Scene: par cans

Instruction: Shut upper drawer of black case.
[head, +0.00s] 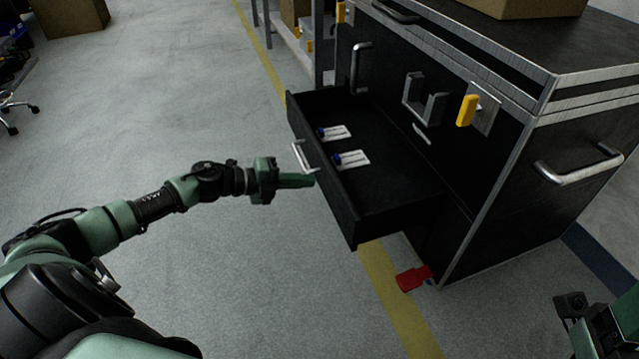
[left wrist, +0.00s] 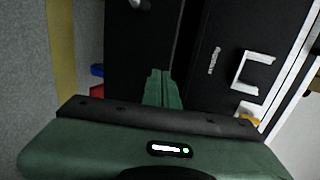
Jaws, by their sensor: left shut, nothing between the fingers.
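The black case (head: 450,183) stands at the right with metal edge strips. Its upper drawer (head: 385,203) is pulled well out, and the inside shows. The drawer's front carries a light metal handle (head: 302,157). My left gripper (head: 312,181) is shut and empty, with its fingertips close to the drawer front near the handle's lower end. I cannot tell whether they touch. In the left wrist view the shut green fingers (left wrist: 162,88) point toward black panels.
Two white cards with blue items (head: 350,159) lie in the drawer. A yellow latch (head: 467,110) and a bracket (head: 424,100) stick out from the case front. A red caster part (head: 413,279) shows below. Open grey floor lies left. Part of my right arm shows lower right.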

